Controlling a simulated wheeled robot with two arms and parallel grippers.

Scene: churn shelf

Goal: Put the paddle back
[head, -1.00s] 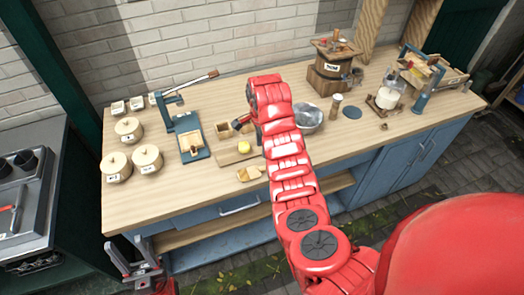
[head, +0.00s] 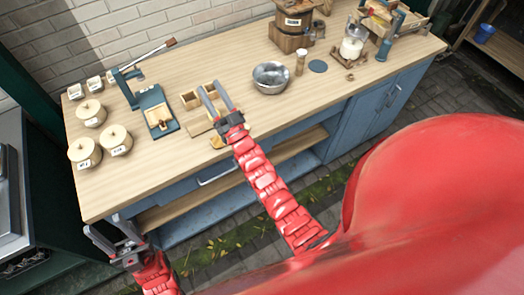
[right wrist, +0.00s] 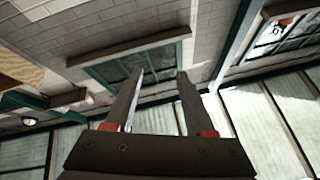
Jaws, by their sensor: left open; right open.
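I cannot make out the paddle for certain. A small wooden piece (head: 217,142) lies near the bench's front edge, partly covered by my right gripper. A flat wooden board (head: 199,128) lies just behind it, also partly covered. My right gripper (head: 208,88) is open above the bench, its fingers pointing towards the back wall. In the right wrist view the right gripper (right wrist: 157,78) has nothing between its fingers. My left gripper (head: 103,225) is open and empty, low in front of the bench's left front corner.
Two small wooden boxes (head: 190,100) stand beside the right gripper. A blue lever press (head: 155,112), lidded crocks (head: 84,152) and a metal bowl (head: 271,78) stand on the wooden bench (head: 130,180). A wooden stand (head: 292,32) and a glass churn (head: 353,45) are further right.

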